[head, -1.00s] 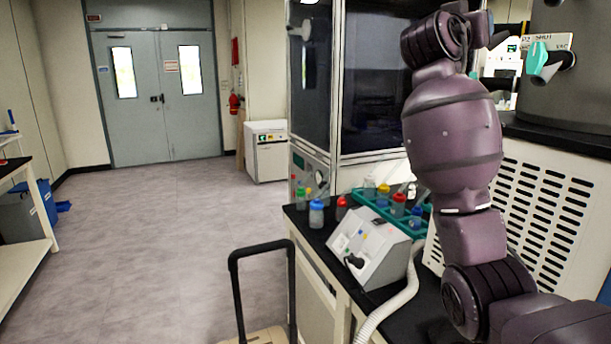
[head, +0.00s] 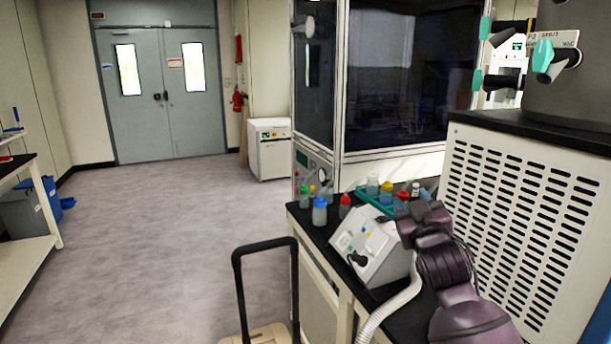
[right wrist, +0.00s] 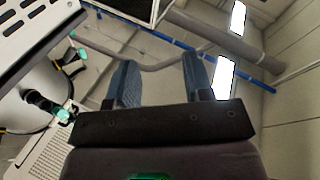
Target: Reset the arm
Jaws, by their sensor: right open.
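My right arm (head: 445,265) is folded low at the bottom right of the head view, in front of the bench and the vented cabinet. My right gripper (right wrist: 160,82) shows in the right wrist view with its two blue-grey fingers apart and nothing between them. It points up toward the ceiling. The freeze dryer's dark drum (head: 590,85) with teal-handled valves (head: 545,58) stands at the right, above the white vented cabinet (head: 520,220). My left gripper is in neither view.
A black-topped bench carries a white instrument (head: 367,250) with a pale hose (head: 392,315), several colour-capped bottles and a teal rack (head: 368,198). A glass-fronted cabinet (head: 395,85) stands behind. A cart with a black handle (head: 265,245) is in front.

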